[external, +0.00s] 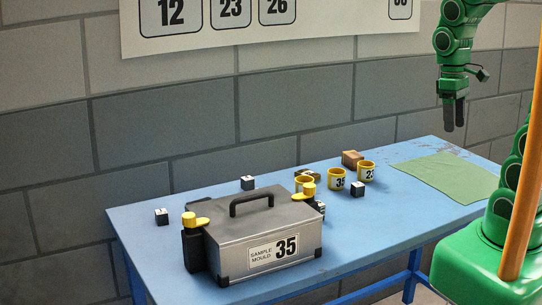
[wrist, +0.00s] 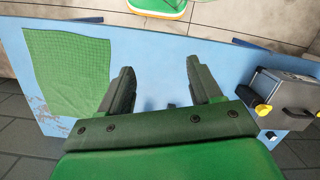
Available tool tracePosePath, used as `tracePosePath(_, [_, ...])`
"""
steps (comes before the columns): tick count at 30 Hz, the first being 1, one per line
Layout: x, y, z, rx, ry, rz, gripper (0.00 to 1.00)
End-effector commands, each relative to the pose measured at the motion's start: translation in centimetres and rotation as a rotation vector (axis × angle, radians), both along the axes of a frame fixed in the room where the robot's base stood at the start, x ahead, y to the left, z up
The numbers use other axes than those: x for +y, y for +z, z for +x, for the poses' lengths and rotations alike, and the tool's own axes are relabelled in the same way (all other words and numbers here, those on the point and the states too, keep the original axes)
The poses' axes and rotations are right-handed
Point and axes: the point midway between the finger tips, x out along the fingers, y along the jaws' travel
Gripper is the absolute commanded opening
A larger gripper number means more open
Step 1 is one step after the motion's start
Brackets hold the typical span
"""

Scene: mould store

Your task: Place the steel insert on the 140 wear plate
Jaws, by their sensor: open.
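My gripper (external: 453,115) is open and empty, high above the far right part of the blue table. In the wrist view its two dark fingers (wrist: 161,66) are spread apart. I cannot pick out a steel insert or a plate marked 140 for certain. Small dark cubes with pale tops stand on the table: one at the left (external: 161,216), one behind the case (external: 247,183) and one near the yellow cups (external: 357,190). Their markings are too small to read. Another small piece (external: 320,208) is partly hidden by the case.
A grey handled case (external: 275,225) labelled "SAMPLE MOULD 35" stands at the front. Yellow cups marked 35 (external: 337,179) and 23 (external: 366,172), another yellow cup (external: 304,181) and a brown block (external: 351,158) stand behind it. A green cloth (external: 440,178) lies right; its surface is clear.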

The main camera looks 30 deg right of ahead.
Motion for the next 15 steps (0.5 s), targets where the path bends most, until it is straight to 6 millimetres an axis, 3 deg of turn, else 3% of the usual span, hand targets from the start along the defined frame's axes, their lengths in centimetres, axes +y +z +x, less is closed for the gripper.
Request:
tracePosePath(6, [-1.8,-0.4,-4.5,-0.007,-0.237,-0.045,0.64])
tracePosePath(15, [-2.1,-0.8,-6.2,-0.001,-0.331,-0.056,0.64])
